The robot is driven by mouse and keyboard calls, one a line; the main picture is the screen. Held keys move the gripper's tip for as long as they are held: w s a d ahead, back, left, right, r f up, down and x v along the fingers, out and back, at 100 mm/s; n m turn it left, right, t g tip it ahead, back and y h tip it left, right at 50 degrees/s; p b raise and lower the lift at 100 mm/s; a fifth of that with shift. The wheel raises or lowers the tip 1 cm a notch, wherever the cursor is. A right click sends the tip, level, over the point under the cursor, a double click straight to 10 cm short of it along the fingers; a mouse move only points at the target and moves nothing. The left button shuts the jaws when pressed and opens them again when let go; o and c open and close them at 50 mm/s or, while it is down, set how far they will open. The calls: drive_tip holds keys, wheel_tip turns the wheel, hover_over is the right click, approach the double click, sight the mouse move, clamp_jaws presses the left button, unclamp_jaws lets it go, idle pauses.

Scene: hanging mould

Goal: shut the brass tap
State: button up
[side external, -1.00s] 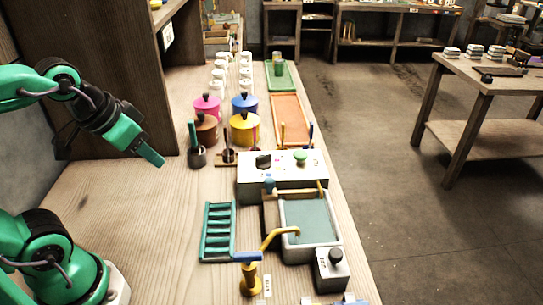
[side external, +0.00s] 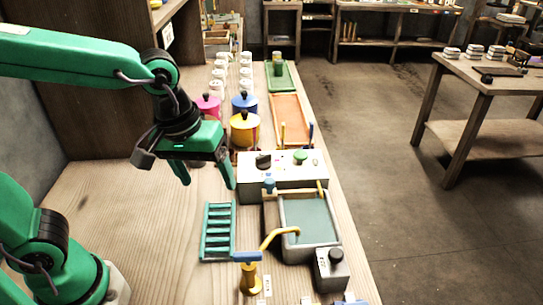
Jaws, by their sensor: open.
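The brass tap (side external: 250,278) stands at the near end of the bench, left of the sink vat. Its spout (side external: 280,238) bends up and right over the vat, and a blue handle (side external: 246,257) sits on top of its body. I cannot tell from this view whether it runs. My gripper (side external: 208,182) is open and empty, jaws pointing down, above the bench behind the green rack. It is well apart from the tap, farther back and to the left.
The grey vat (side external: 290,252) holds blue-green liquid. A teal rack (side external: 217,232) lies left of it. A grey box with a black knob (side external: 331,270) stands at its near right corner. A white control box (side external: 285,172) and lidded pots (side external: 245,128) stand behind. The bench's left front is clear.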

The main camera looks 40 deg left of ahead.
sight(248, 254)
drive_tip(key=d+f+n, duration=0.1)
drive_tip(key=d, duration=0.2)
drive_tip(key=d+f+n+g, duration=0.1)
drive_tip(key=d, duration=0.2)
drive_tip(key=d+f+n+g+y, duration=0.1)
drive_tip(key=d+f, duration=0.1)
drive_tip(key=d, duration=0.2)
drive_tip(key=shift+s+d+f+n, duration=0.1)
drive_tip(key=shift+s+n, duration=0.15)
drive_tip(key=shift+n, duration=0.15)
drive_tip(key=shift+f, duration=3.9)
drive_tip(key=c, duration=1)
